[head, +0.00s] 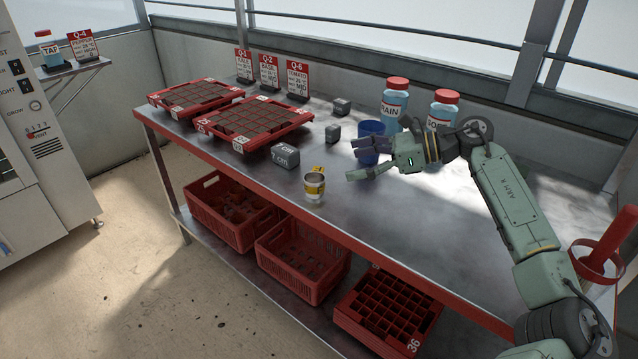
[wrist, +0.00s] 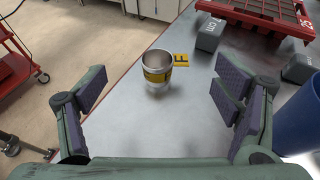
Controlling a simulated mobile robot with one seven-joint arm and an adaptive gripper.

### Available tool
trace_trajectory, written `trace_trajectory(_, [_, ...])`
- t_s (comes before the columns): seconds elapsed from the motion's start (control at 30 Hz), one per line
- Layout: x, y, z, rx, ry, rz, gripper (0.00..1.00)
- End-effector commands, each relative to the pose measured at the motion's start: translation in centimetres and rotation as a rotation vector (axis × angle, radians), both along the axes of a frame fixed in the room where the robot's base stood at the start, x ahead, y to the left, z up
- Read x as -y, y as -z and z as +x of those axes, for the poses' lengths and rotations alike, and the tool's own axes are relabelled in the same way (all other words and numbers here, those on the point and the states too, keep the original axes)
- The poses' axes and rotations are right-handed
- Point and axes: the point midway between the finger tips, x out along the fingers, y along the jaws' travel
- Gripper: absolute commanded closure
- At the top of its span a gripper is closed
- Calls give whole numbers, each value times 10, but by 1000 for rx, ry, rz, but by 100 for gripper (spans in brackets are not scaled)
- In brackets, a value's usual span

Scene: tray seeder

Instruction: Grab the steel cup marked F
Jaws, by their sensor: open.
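The steel cup (head: 314,187) stands upright near the front edge of the metal table. It has a yellow band and a yellow tag at its rim. In the wrist view the cup (wrist: 157,72) is ahead of my gripper, and its yellow tag (wrist: 181,60) reads F. My gripper (head: 352,160) is to the right of the cup, apart from it, pointing toward it. In the wrist view my open gripper (wrist: 165,95) has its fingers spread wide, with nothing between them.
A blue cup (head: 371,130) stands behind my gripper, close to it. Grey blocks, one a 7 cm block (head: 285,156), lie left of and behind the cup. Seed trays (head: 250,147) fill the left end. Bottles (head: 394,108) stand at the back. Bare tabletop (head: 420,215) lies front right.

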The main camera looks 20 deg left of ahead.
Motion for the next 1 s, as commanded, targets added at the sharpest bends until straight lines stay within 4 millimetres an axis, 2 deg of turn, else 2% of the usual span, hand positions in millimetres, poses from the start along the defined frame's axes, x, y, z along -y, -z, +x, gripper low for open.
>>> trace_trajectory(0.03, [13,7,4,6,12,-26,17])
trace_trajectory(0.13, [19,15,6,11,17,-49,17])
trace_trajectory(0.4, [-18,30,2,11,17,-50,17])
trace_trajectory(0.57, [-28,34,0,11,18,-48,17])
trace_trajectory(0.9, [-70,51,-4,10,18,-46,17])
trace_trajectory(1.0, [-74,54,-5,10,19,-47,17])
